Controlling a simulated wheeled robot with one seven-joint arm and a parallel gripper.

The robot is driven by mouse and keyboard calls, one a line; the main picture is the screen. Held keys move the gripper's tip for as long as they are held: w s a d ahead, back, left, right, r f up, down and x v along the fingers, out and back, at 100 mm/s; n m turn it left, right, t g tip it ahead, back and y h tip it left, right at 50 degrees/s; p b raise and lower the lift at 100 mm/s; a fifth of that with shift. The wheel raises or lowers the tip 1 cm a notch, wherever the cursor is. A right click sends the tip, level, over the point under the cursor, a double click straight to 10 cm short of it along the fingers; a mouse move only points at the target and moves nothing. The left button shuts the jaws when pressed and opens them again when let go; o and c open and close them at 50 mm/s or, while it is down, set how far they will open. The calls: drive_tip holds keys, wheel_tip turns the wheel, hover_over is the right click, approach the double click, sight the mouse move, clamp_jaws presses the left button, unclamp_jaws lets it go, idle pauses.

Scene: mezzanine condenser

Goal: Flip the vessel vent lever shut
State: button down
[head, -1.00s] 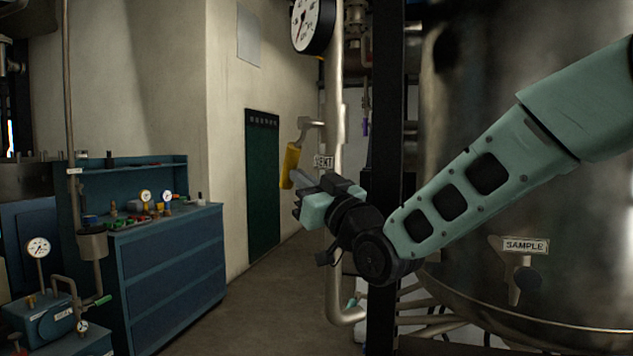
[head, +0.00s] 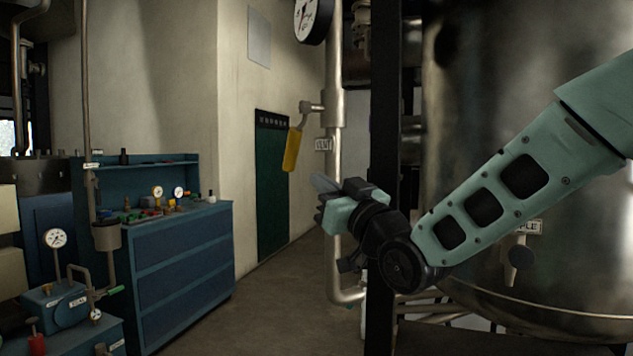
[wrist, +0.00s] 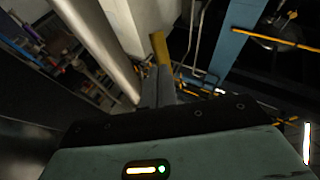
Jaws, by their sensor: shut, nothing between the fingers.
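The vent lever has a yellow handle (head: 292,150) that hangs down, tilted slightly left, from a short metal arm on a vertical pipe (head: 335,105). A VENT label (head: 323,144) sits on the pipe beside it. My gripper (head: 318,183) is shut and empty, a little below and to the right of the handle's lower end, with a gap showing in the head view. In the wrist view the yellow handle (wrist: 159,48) appears just beyond the grey fingertips (wrist: 159,72); whether they touch is unclear there.
A pressure gauge (head: 310,18) is mounted above the lever. A dark post (head: 384,90) and the large steel vessel (head: 480,120) stand close on the right. A blue workbench (head: 180,255) is at left. Floor between bench and pipe is clear.

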drive_tip(key=b+v, duration=0.1)
drive_tip(key=v, duration=0.6)
drive_tip(key=shift+f, duration=0.25)
drive_tip(key=shift+w, duration=0.15)
